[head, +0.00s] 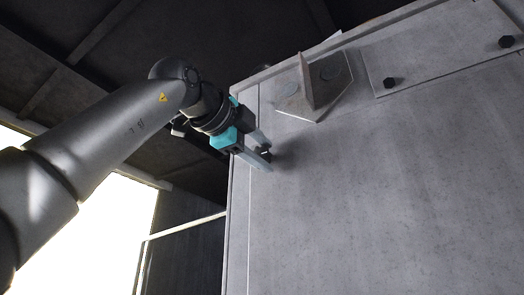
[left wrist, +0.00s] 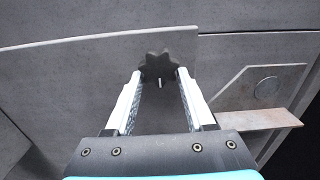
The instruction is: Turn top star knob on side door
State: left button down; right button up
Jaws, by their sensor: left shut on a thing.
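The dark star knob (left wrist: 158,66) sits at the edge of a grey metal plate in the left wrist view, with a small light pin below its middle. In the head view only a small dark part of the knob (head: 265,154) shows between the fingers. My left gripper (head: 264,155) reaches in from the left and is shut on the knob, one finger on each side. Its fingertips also show in the left wrist view (left wrist: 158,74). The grey side door panel (head: 370,190) fills the right of the head view. My right gripper is not in view.
An angled bracket with a raised fin (head: 309,88) stands out from the panel above and right of my gripper. A bolted plate (head: 445,45) with dark bolts is at the upper right. A light rail (head: 185,226) runs at the lower left. The panel below my gripper is bare.

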pick_arm(q)
jog(key=shift+c, duration=1.4)
grip_release()
jog(key=shift+a, duration=0.1)
jog(key=shift+s+a, duration=0.15)
jog(key=shift+s, duration=0.1)
jog(key=b+v, duration=0.5)
jog(key=v, duration=0.9)
jog(key=shift+s+a, duration=0.15)
jog(key=shift+s, duration=0.15)
